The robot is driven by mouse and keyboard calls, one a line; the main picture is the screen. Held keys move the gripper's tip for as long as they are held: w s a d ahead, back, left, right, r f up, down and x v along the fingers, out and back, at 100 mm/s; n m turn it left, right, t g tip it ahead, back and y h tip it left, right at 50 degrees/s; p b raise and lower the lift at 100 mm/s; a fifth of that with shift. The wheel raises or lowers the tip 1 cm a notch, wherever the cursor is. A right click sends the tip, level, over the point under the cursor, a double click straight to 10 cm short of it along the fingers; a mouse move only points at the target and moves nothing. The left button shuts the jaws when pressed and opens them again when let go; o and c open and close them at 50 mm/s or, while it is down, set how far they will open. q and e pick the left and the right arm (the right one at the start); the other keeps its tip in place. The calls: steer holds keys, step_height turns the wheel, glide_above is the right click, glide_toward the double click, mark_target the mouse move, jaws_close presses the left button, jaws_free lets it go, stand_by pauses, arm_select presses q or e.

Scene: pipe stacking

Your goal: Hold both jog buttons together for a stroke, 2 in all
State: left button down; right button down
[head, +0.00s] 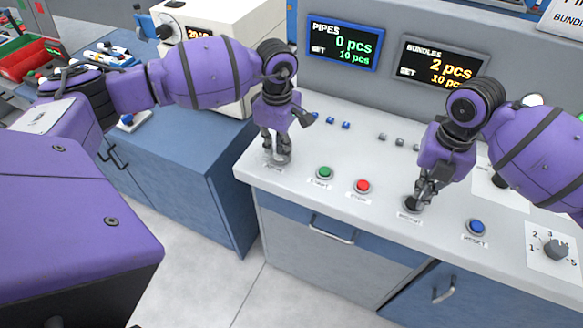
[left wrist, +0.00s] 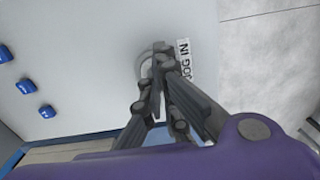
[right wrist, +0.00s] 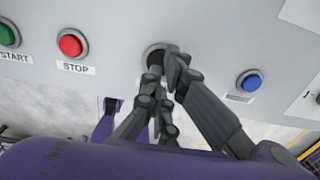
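My left gripper (head: 277,154) is shut and empty, fingertips pointing down at the left jog button (left wrist: 144,66). Its pale ring shows beside the fingers, next to a label (left wrist: 184,62) reading JOG IN. The fingers hide most of the button. My right gripper (head: 421,194) is shut and empty, fingertips at the black right jog button (right wrist: 153,51), whose grey ring shows partly around them. Its label (head: 409,217) is too small to read. Both grippers look at button height; I cannot tell whether either button is pressed down.
Between the jog buttons are a green START button (head: 324,173) and a red STOP button (head: 362,186). A blue button (head: 476,227) and a rotary knob (head: 555,249) are at right. The displays read PIPES 0 (head: 343,43) and BUNDLES 2 (head: 441,63). Small blue and grey buttons lie behind.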

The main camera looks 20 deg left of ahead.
steer(key=shift+r, duration=0.2)
arm_select(q)
step_height(320, 180, up, 9)
steer(key=shift+w, duration=0.3)
steer(key=shift+f, duration=0.1)
stand_by(0.4)
